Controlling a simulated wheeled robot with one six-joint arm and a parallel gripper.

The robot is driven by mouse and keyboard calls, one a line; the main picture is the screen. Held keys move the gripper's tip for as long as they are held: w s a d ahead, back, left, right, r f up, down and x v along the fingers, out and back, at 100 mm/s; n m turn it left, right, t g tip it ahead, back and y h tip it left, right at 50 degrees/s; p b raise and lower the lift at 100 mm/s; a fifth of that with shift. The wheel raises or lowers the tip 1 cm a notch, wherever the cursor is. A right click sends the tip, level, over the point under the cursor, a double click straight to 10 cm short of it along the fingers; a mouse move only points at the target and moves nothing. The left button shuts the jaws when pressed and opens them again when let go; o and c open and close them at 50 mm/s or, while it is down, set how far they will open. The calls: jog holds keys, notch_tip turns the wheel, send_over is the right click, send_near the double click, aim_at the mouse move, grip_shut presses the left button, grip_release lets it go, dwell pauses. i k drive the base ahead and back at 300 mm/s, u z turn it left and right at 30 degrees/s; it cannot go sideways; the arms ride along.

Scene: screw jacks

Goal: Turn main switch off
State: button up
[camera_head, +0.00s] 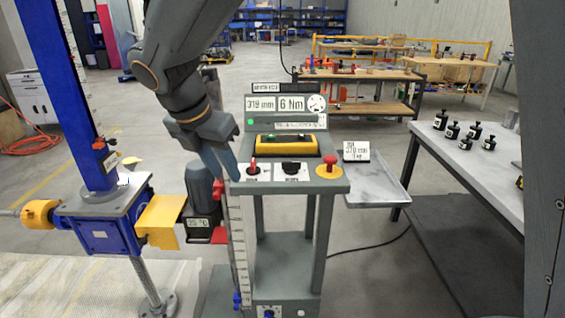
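A grey control stand (340,186) stands in the middle. On its sloped front panel, a red-handled switch (253,164) sits on a white plate at the left. Its label is too small to read, and its handle points up. A black knob (291,168) sits on the middle plate, and a red mushroom button on a yellow base (328,168) is at the right. My gripper (221,177) points down just left of the red-handled switch and looks apart from it. Its fingers are seen edge-on, so their opening is unclear; nothing shows held.
A blue screw jack (100,236) with a dark motor (200,192) stands close at the left. A yellow-and-black device (286,145) lies on the stand. A side tray (382,189) and a table with black weights (470,165) are at the right.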

aim_at(252, 170)
jog(key=z, duration=0.8)
jog(key=k, duration=1.1)
jog(key=z, duration=0.9)
jog(key=i, duration=1.05)
jog(key=u, duration=0.6)
jog(key=i, duration=1)
jog(key=u, duration=1.5)
jog(key=i, duration=0.5)
jog(key=u, duration=0.45)
